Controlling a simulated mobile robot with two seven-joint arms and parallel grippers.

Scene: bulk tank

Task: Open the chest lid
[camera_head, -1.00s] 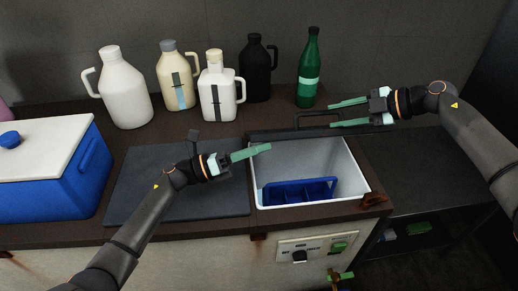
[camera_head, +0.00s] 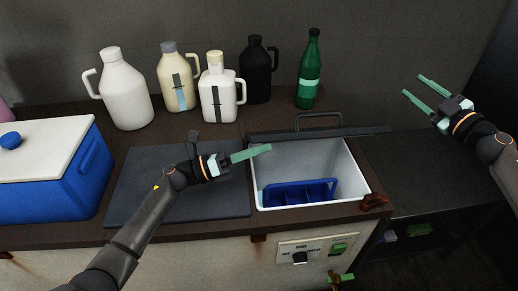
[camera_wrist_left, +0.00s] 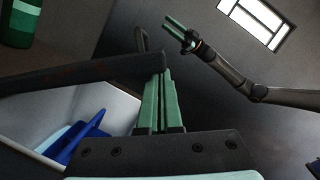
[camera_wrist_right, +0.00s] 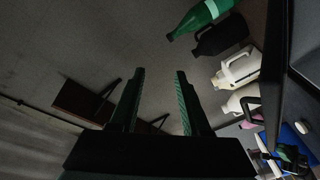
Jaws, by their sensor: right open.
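The chest's dark lid (camera_head: 345,131) stands raised, seen nearly edge-on along the back of the open white chest well (camera_head: 345,165). Its bar handle (camera_head: 318,116) shows behind the edge. A blue divided tray (camera_head: 298,192) lies in the well. My left gripper (camera_head: 268,148) is over the well's back left, just in front of the lid. In the left wrist view its fingers (camera_wrist_left: 160,75) lie together with nothing between them, close to the end of the lid edge; contact cannot be told. My right gripper (camera_head: 418,86) is open and empty, up and right, clear of the handle.
A dark panel (camera_head: 180,185) covers the counter left of the well. A blue cooler (camera_head: 75,180) stands far left. Several jugs and a green bottle (camera_head: 308,75) stand behind. A lower dark table (camera_head: 430,165) lies right; the space above it is free.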

